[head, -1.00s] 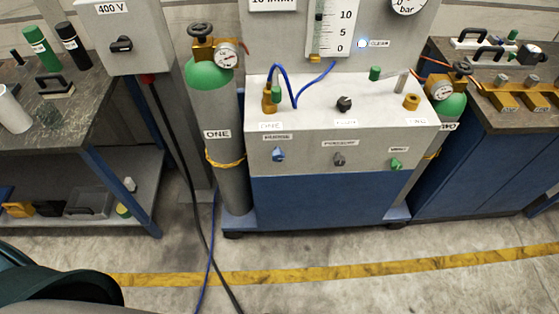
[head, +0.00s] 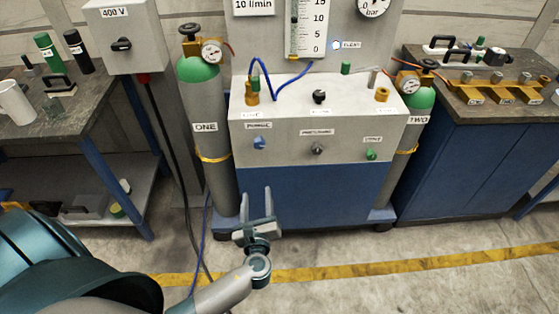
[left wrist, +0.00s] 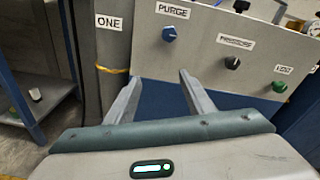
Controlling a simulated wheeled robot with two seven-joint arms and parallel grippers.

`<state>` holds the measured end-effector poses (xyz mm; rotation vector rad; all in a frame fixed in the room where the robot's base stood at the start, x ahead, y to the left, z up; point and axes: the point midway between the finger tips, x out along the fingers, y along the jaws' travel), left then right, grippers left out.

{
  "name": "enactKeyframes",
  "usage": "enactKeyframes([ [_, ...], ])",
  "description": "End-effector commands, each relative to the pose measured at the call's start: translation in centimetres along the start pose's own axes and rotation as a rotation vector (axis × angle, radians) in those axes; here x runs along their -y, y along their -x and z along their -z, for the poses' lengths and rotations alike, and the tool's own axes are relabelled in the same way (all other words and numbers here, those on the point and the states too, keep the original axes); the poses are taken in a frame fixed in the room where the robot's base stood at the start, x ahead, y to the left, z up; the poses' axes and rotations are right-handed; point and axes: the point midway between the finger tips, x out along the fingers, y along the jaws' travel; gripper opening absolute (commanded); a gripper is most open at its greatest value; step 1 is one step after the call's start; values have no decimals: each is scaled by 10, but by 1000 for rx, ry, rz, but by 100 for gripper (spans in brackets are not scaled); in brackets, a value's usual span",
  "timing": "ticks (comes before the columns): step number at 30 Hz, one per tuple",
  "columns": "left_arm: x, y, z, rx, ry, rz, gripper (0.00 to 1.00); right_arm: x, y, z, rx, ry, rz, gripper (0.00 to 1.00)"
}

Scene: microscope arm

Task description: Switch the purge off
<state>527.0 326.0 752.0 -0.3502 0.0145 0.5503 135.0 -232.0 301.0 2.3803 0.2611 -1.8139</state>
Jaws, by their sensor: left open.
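The purge knob (head: 259,142) is a blue knob on the left of the cabinet's grey front panel, under a PURGE label. It also shows in the left wrist view (left wrist: 169,34), above and ahead of the fingers. My left gripper (head: 257,203) is open and empty, in front of the blue lower cabinet, below the knob and apart from it. Its two fingers also show in the left wrist view (left wrist: 158,95). My right gripper is in neither view.
A dark knob (head: 318,149) and a green vent knob (head: 371,154) sit to the right on the same panel. Gas cylinder ONE (head: 208,130) stands left of the cabinet. A blue hose and black cable run down to the floor. The floor in front is open.

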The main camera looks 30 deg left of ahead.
Motion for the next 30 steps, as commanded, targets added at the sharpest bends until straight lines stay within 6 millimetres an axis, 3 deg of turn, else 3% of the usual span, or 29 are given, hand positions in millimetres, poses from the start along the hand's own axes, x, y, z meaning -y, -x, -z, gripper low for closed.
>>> enactKeyframes([
  [1,7,0,-17,45,-26,11,49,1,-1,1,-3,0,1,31],
  [3,14,1,-33,87,-53,18,49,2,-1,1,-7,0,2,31],
  [6,17,3,-43,112,-70,21,49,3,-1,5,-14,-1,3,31],
  [18,17,1,-43,110,-70,21,49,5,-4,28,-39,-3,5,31],
  [23,18,-8,-44,110,-71,21,49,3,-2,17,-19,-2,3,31],
  [30,19,-40,-49,112,-72,21,49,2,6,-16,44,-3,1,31],
])
